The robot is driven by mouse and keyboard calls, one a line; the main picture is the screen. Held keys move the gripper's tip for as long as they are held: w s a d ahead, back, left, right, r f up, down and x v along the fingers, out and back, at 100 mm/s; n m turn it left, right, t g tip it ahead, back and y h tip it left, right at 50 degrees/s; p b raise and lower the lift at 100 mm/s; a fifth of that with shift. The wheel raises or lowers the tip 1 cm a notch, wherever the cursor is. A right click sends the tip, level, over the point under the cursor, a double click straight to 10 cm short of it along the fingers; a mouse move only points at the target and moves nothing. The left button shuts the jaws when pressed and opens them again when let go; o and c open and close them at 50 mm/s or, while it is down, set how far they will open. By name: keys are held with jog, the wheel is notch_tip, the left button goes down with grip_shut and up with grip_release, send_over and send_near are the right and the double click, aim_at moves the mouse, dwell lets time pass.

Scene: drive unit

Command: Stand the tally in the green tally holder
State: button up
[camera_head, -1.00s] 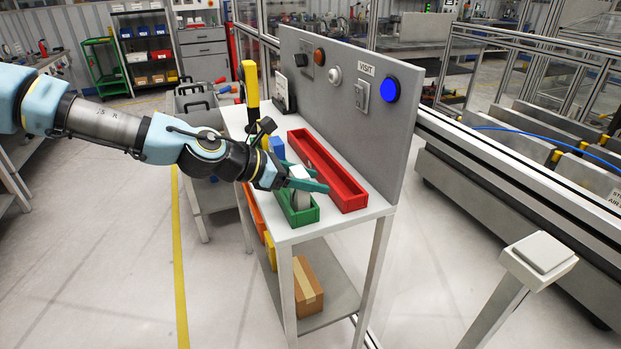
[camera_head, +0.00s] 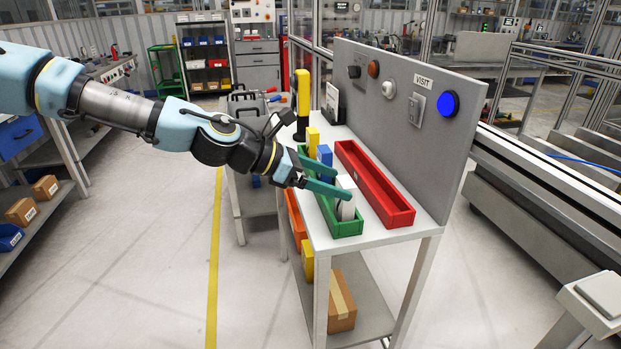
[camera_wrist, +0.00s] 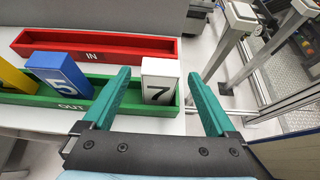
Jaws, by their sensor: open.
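The white tally (camera_wrist: 158,90) marked 7 stands at the right end of the green tally holder (camera_wrist: 120,108), labelled OUT, in the wrist view. It also shows in the head view (camera_head: 347,207) near the front end of the green holder (camera_head: 346,229). My gripper (camera_wrist: 156,76) is open, with one teal finger to each side of the white tally and visible gaps at both sides. In the head view my gripper (camera_head: 345,183) is low over the holder's front end, and its fingers partly hide the tally. I cannot tell whether the tally's base is flat on the holder floor.
A blue tally (camera_wrist: 60,73) marked 5 and a yellow tally (camera_wrist: 14,78) are in the green holder to the left. The empty red holder (camera_wrist: 90,47), labelled IN, lies behind, beside the grey panel (camera_head: 400,125). A yellow-topped post (camera_head: 303,92) stands at the table's far end.

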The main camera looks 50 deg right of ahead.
jog(key=shift+b+v, duration=0.4)
jog(key=shift+v, duration=2.4)
jog(key=w+a+f+m+t+y, duration=0.3)
jog(key=w+a+f, duration=0.35)
jog(key=a, duration=0.35)
jog(key=w+a+f+m+t+y, duration=0.25)
jog(key=w+a+f+m, duration=0.2)
jog(key=a+f, duration=0.35)
jog(key=w+a+r+m+t+y, duration=0.1)
jog(key=w+a+r, duration=0.1)
jog(key=a, duration=0.7)
jog(key=w+a+r+m+t+y, duration=0.1)
jog(key=a+r, duration=0.3)
jog(key=a, duration=0.6)
jog(key=w+a+r+m+t+y, duration=0.1)
jog(key=w+a+r+m+y, duration=0.1)
jog(key=a, duration=0.8)
jog(key=shift+w+r, duration=0.65)
jog(key=shift+w, duration=0.15)
jog(key=shift+a+m, duration=0.1)
jog(key=shift+m, duration=0.15)
